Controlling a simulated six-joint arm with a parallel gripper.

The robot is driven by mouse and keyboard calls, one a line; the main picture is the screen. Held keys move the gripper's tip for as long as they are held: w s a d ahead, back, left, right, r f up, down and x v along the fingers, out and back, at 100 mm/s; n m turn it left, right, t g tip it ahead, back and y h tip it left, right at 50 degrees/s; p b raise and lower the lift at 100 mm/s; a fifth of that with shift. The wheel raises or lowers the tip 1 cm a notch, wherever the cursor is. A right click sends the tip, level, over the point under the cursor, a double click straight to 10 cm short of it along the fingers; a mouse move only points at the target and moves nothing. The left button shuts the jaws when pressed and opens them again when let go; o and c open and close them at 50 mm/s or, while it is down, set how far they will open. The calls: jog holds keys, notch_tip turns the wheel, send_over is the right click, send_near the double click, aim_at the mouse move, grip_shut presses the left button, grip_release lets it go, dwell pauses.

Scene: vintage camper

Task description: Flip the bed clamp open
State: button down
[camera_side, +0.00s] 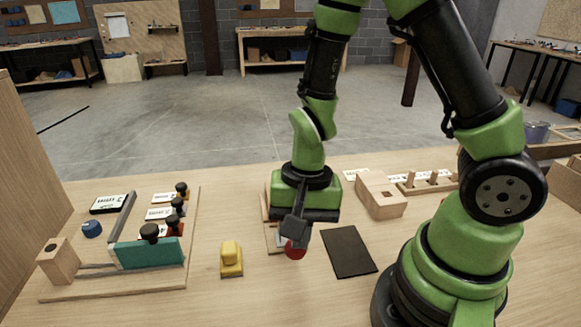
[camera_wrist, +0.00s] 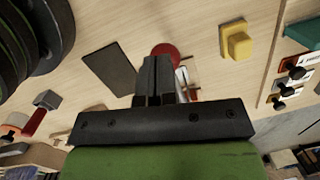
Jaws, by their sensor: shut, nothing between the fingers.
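My gripper (camera_side: 296,228) points down over the middle of the table, its dark fingers shut together; they also show in the wrist view (camera_wrist: 156,75). A round red knob (camera_side: 295,249) is right at the fingertips, and in the wrist view the red knob (camera_wrist: 165,53) is partly hidden behind them. I cannot tell whether the fingers touch it. It appears to belong to the bed clamp, on a small wooden base (camera_side: 270,238) with a pale metal part (camera_wrist: 183,82). My gripper hides most of this clamp, so its lever position is unclear.
A yellow block (camera_side: 231,260) stands left of the clamp, and a dark flat pad (camera_side: 348,252) lies to its right. A board at left carries a teal block (camera_side: 150,253) and several black knobs. A wooden box (camera_side: 381,195) stands behind the pad.

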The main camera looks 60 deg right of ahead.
jog(key=shift+s+f, duration=0.1)
jog(key=shift+f, duration=0.15)
dwell(0.3)
jog(key=shift+r, duration=0.15)
jog(key=shift+r, duration=0.55)
jog(key=r, duration=0.3)
jog(key=shift+d+r, duration=0.25)
jog(key=shift+r, duration=0.1)
jog(key=s+a+r, duration=0.1)
jog(key=s+r, duration=0.2)
jog(key=r, duration=0.5)
jog(key=shift+s+a+r, duration=0.15)
jog(key=shift+a+r, duration=0.05)
jog(key=shift+a, duration=0.2)
jog(key=s+d+r+n+t, duration=0.3)
jog(key=d+r+n+t, duration=0.1)
jog(key=r+n+t, duration=0.2)
notch_tip(320, 180, up, 2)
jog(key=shift+n+t, duration=0.4)
jog(key=shift+t, duration=0.3)
